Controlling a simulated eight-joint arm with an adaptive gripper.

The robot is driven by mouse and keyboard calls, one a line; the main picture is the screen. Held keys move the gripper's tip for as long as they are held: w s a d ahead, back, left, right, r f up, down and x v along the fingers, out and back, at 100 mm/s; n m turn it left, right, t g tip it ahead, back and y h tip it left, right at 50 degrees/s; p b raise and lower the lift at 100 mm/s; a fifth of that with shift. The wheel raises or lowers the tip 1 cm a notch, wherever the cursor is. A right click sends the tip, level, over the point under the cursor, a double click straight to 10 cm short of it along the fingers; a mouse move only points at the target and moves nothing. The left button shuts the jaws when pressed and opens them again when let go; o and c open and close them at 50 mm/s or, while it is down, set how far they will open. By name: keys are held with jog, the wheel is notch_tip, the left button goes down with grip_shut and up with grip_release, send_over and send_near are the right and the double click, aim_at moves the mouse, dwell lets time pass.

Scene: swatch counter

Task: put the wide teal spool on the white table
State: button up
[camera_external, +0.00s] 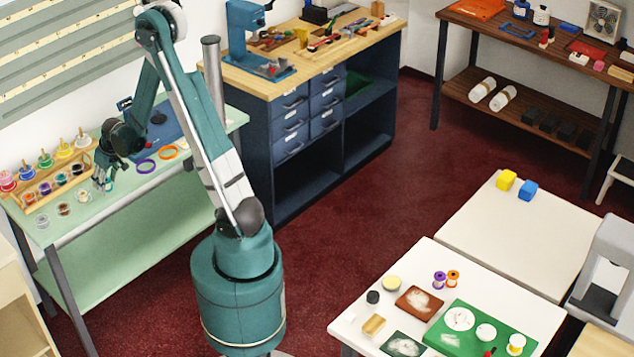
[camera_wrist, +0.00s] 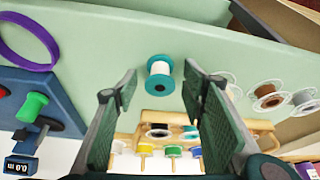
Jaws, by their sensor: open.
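A teal spool (camera_wrist: 160,72) with a pale wound middle stands on the light green counter (camera_wrist: 95,35) in the wrist view. It lies between the two spread fingers of my gripper (camera_wrist: 160,86), with space on both sides. In the external view my gripper (camera_external: 104,180) is low over the counter, in front of the spool rack; the teal spool cannot be made out clearly there. Two white tables show on the right: a front one (camera_external: 355,318) with many things on it, and one behind it (camera_external: 510,235) with only a yellow block and a blue block.
A wooden rack (camera_external: 45,185) of coloured spools stands close by. Several loose spools (camera_external: 62,209) stand in front of it. A purple ring (camera_external: 146,167) and an orange ring (camera_external: 169,152) lie right of my gripper. Most of the rear white table is clear.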

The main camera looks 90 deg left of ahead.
dwell(0.3)
jog(key=c, duration=0.9)
jog(key=shift+r, duration=0.15)
jog(key=shift+r+p, duration=0.9)
jog(key=shift+r, duration=3.95)
jog(key=shift+f, duration=0.1)
jog(key=shift+f+b, duration=0.85)
jog(key=shift+f, duration=3.8)
jog(key=shift+a+r, duration=0.1)
jog(key=shift+r, duration=0.1)
